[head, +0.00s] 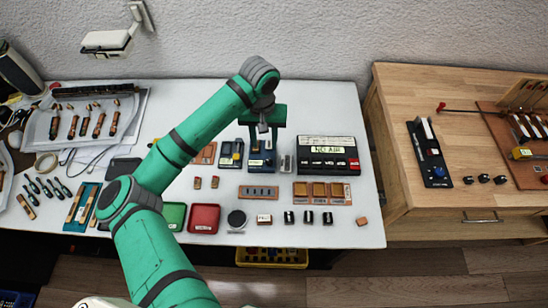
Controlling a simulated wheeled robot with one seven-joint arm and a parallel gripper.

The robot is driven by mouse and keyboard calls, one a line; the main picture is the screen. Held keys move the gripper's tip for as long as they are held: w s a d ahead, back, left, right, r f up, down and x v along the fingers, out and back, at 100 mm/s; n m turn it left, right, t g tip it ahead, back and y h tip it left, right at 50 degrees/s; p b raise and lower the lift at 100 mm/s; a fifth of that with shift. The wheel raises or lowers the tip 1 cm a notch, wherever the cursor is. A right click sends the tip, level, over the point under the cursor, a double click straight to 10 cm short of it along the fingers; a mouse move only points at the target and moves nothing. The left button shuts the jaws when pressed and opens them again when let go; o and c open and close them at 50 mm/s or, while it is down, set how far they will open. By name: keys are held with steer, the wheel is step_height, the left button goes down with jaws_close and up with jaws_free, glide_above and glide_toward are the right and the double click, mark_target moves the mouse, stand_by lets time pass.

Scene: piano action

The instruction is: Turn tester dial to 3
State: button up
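My gripper (263,132) points down over the back middle of the white table. It is small here, and I cannot tell how far apart its fingertips are. Below it is a dark blue device (262,160), partly hidden by the gripper. A similar blue and black device (231,153) stands just left of it. To the right is a black box (326,156) with a lit display that seems to read "NO AIR" and a row of labelled parts along its front. I cannot make out which device carries the tester dial, or any dial setting. Contact with the gripper cannot be told.
A red tray (204,219) and a green tray (174,216) lie at the front, with a round dark piece (236,219) and several small blocks to their right. Orange-brown compartments (319,193) lie before the black box. A wooden desk (400,100) stands at right.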

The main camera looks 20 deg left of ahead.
mark_target(269, 161)
steer(key=f, duration=0.7)
steer(key=d+f, duration=0.1)
steer(key=f, duration=0.2)
steer(key=shift+w+f, duration=0.1)
steer(key=shift+f, duration=0.15)
jaws_close()
